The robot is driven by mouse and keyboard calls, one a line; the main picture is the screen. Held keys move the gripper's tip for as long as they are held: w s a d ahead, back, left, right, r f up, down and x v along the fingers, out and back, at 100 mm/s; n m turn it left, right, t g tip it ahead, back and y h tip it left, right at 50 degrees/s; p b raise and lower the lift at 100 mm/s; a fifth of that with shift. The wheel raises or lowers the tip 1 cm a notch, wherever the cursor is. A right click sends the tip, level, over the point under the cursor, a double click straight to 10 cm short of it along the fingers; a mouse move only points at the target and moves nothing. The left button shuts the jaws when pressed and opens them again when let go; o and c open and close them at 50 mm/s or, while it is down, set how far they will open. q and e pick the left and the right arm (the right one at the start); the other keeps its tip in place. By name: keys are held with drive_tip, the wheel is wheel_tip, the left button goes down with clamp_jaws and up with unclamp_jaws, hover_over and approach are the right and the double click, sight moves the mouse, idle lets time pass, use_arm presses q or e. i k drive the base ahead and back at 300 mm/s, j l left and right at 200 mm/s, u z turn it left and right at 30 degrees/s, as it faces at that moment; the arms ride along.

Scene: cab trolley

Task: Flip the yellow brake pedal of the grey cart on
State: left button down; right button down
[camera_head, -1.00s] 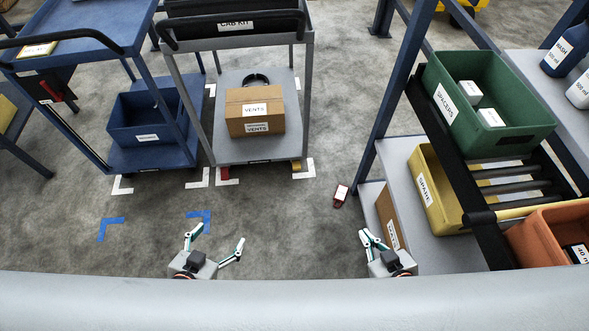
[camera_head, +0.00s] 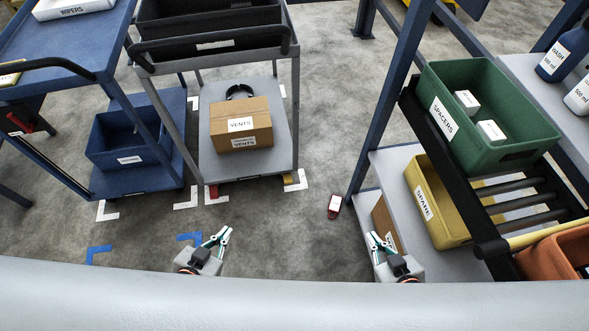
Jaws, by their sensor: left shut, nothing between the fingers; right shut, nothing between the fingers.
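The grey cart (camera_head: 222,168) stands at upper centre, with a cardboard VENTS box (camera_head: 241,124) on its lower deck. The small yellow brake pedal (camera_head: 290,179) is at the deck's front right corner; it is too small to tell its tilt. A red pedal (camera_head: 212,191) is at the front left corner. My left gripper (camera_head: 224,235) is shut and empty, in front of the cart and nearer to me, below the red pedal in the picture. My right gripper (camera_head: 374,240) is shut and empty, right of the cart, beside the rack. Neither touches the cart.
A blue trolley (camera_head: 165,180) stands close on the cart's left. A rack (camera_head: 362,110) with green (camera_head: 510,155) and yellow (camera_head: 440,235) bins is at right. A small red object (camera_head: 335,207) lies on the floor between cart and rack. Floor before the cart is clear.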

sight(287, 178)
drive_tip(key=i+j+z, duration=0.75)
drive_tip(key=i+j, duration=0.05)
drive_tip(key=j, duration=0.1)
